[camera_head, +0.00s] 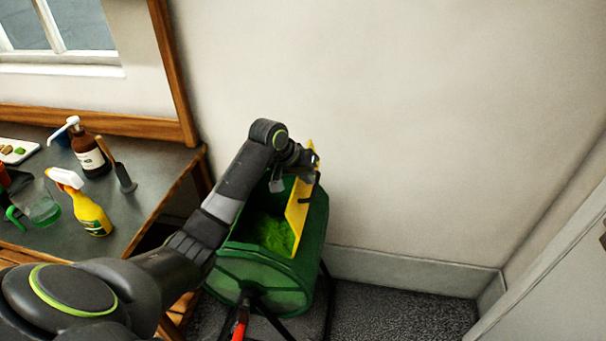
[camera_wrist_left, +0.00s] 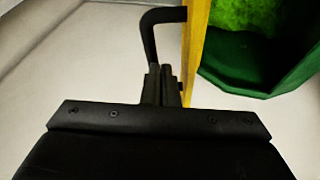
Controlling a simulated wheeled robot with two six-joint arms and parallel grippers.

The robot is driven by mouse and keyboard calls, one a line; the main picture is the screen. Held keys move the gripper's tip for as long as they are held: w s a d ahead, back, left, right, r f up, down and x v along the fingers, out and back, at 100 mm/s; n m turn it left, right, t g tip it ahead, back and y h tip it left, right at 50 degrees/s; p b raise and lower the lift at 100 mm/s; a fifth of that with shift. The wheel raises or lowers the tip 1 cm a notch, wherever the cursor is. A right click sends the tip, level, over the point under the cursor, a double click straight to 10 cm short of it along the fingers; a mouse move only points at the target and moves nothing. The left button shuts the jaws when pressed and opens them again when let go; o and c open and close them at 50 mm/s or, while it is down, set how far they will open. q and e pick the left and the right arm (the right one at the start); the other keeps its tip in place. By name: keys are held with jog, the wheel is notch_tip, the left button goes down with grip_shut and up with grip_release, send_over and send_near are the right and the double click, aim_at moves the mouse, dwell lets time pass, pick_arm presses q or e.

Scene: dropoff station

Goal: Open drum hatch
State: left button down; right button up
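The green drum (camera_head: 262,280) stands on a dark stand by the wall, with bright green matter inside (camera_head: 272,232). Its yellow hatch (camera_head: 299,218) is raised and stands nearly upright at the right side of the opening. A black handle (camera_head: 316,190) is on the hatch's outer face. My left gripper (camera_head: 308,162) is at the upper part of the hatch. In the left wrist view, its fingers (camera_wrist_left: 163,84) are close together around one end of the black handle (camera_wrist_left: 150,38), beside the yellow hatch edge (camera_wrist_left: 194,50). My right gripper is out of view.
A dark table (camera_head: 135,185) on the left holds a yellow spray bottle (camera_head: 92,212), a brown pump bottle (camera_head: 92,158) and a green-handled clear container (camera_head: 38,208). The wall is close behind the drum. Carpet (camera_head: 400,310) to the right is clear.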

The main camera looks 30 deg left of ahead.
pick_arm(q)
jog(key=w+d+f+y+p, duration=0.1)
jog(key=d+f+p, duration=0.1)
jog(key=d, duration=0.3)
jog(key=w+d+f+p, duration=0.1)
jog(key=d+f+p, duration=0.1)
jog(key=d, duration=0.3)
jog(key=shift+w+g+y, duration=0.3)
jog(key=shift+w+y, duration=0.1)
